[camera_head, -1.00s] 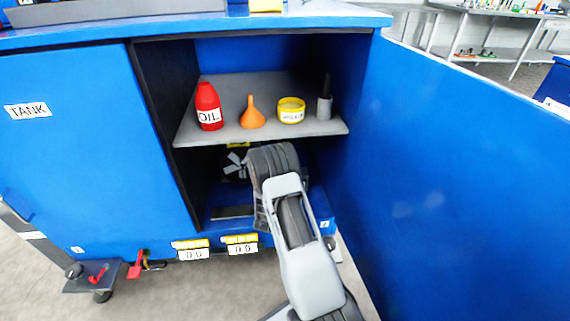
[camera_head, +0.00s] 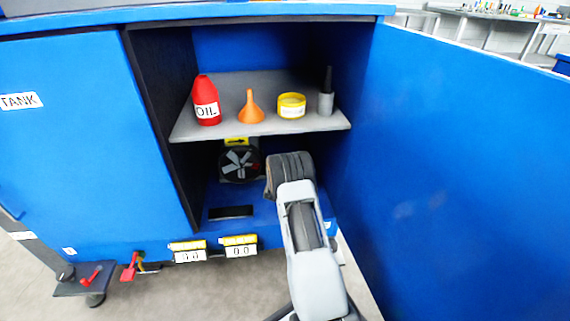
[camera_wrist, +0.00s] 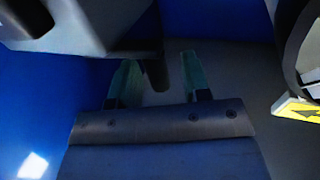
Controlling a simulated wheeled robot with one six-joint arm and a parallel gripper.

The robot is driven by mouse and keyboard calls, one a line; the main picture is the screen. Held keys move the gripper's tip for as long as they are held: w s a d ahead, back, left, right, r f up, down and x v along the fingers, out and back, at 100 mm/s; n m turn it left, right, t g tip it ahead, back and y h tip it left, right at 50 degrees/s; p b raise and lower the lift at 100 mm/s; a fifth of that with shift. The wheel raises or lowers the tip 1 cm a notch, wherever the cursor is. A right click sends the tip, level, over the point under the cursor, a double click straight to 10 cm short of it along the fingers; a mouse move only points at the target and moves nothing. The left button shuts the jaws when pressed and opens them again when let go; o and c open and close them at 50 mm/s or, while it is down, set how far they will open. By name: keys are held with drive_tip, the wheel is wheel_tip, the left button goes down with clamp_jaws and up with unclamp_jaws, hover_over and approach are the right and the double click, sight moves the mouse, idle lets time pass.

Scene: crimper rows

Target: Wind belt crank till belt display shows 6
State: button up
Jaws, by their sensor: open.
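My gripper (camera_wrist: 160,82) is open in the wrist view, its two greenish fingers apart. A dark peg (camera_wrist: 155,76) shows between the fingertips, below a dark grey block; I cannot tell whether this is the belt crank or whether the fingers touch it. In the head view my arm reaches into the open cabinet and its wrist hides the gripper. Two small displays, a left one (camera_head: 190,255) and a right one (camera_head: 240,250), sit on the cabinet's bottom front edge. The right one seems to read 0.0; which is the belt display is unreadable.
A bladed fan (camera_head: 240,164) sits under the shelf (camera_head: 225,132), below a yellow arrow label (camera_head: 236,142). The open blue door (camera_head: 460,170) bounds the right.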

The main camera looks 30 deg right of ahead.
drive_tip(key=shift+c, duration=0.2)
clamp_jaws()
drive_tip(key=shift+w+g, duration=0.1)
drive_tip(key=shift+g, duration=0.2)
drive_tip(key=shift+w+d+m+g+h+b, duration=0.15)
drive_tip(key=shift+w+m+g+h+b, duration=0.2)
drive_tip(key=shift+m+g+h, duration=0.3)
drive_tip(key=m+g, duration=0.1)
drive_tip(key=g+h, duration=0.1)
drive_tip(key=m+g+h+b, duration=0.1)
drive_tip(key=shift+w+d+m, duration=0.3)
drive_tip(key=shift+d+m, duration=0.05)
drive_tip(key=shift+d, duration=0.05)
drive_tip(key=shift+w+d+m+g+h, duration=0.15)
drive_tip(key=shift+d+m+g+h, duration=0.2)
drive_tip(key=shift+m+g, duration=0.7)
drive_tip(key=shift+w+d+m+g+h, duration=0.15)
drive_tip(key=shift+d+m+g+h, duration=0.3)
drive_tip(key=shift+g, duration=1)
drive_tip(key=shift+w+d+m+g+h, duration=0.2)
drive_tip(key=shift+m+g, duration=0.7)
drive_tip(key=shift+g, duration=0.35)
drive_tip(key=shift+d+r+m+g, duration=0.15)
drive_tip(key=shift+m+g, duration=0.15)
drive_tip(key=shift+g, duration=0.2)
